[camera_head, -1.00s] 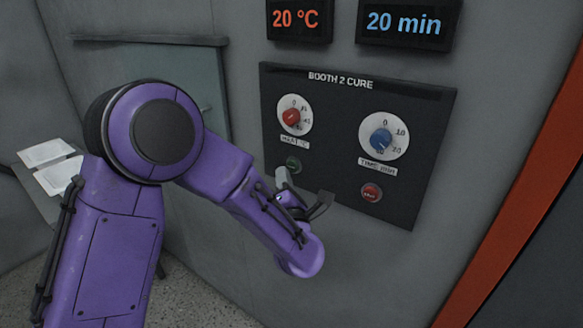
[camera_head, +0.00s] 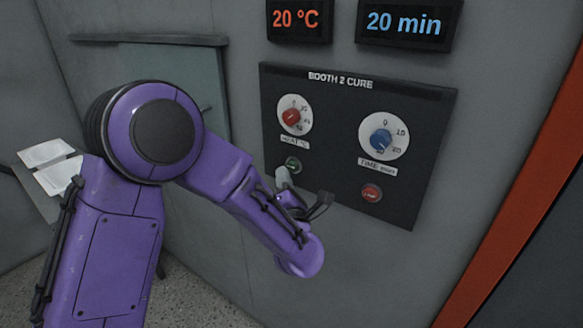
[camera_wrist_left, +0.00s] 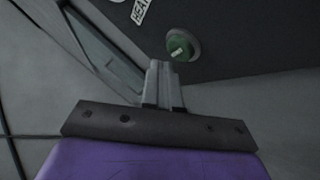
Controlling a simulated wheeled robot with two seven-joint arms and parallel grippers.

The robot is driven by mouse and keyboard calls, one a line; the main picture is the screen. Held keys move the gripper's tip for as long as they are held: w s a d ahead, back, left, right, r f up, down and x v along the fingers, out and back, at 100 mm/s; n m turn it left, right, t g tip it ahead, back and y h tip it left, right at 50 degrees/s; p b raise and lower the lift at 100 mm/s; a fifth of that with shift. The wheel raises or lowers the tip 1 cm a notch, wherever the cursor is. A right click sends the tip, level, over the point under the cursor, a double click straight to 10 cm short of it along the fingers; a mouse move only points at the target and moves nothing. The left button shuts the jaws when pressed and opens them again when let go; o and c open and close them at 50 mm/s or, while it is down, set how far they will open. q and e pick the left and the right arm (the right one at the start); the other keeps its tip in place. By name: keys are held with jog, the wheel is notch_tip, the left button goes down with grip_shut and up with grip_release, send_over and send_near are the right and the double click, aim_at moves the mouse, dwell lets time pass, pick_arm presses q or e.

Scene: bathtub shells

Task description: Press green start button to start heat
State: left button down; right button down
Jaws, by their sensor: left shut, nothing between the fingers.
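The green start button (camera_head: 293,165) sits at the lower left of the black control panel (camera_head: 330,180), below the red heat dial (camera_head: 291,117). It also shows in the left wrist view (camera_wrist_left: 182,45), just beyond the fingertips. My left gripper (camera_head: 282,177) is shut and empty, with its tips just below and left of the green button in the head view. In the left wrist view the closed fingers (camera_wrist_left: 160,68) point toward the button's lower left; whether they touch it I cannot tell. My right gripper is not in view.
A blue time dial (camera_head: 381,139) and a red button (camera_head: 371,192) are on the panel's right side. Displays above read 20 °C (camera_head: 297,19) and 20 min (camera_head: 404,22). White papers (camera_head: 50,165) lie at the left. An orange strip (camera_head: 510,190) runs along the right.

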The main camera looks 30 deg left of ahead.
pick_arm(q)
jog(key=shift+w, duration=0.1)
jog(key=shift+w, duration=0.35)
jog(key=shift+w+b, duration=0.35)
jog(key=shift+b, duration=0.05)
dwell(0.7)
jog(key=shift+s, duration=0.8)
jog(key=shift+s+a, duration=0.2)
jog(key=shift+s, duration=2.3)
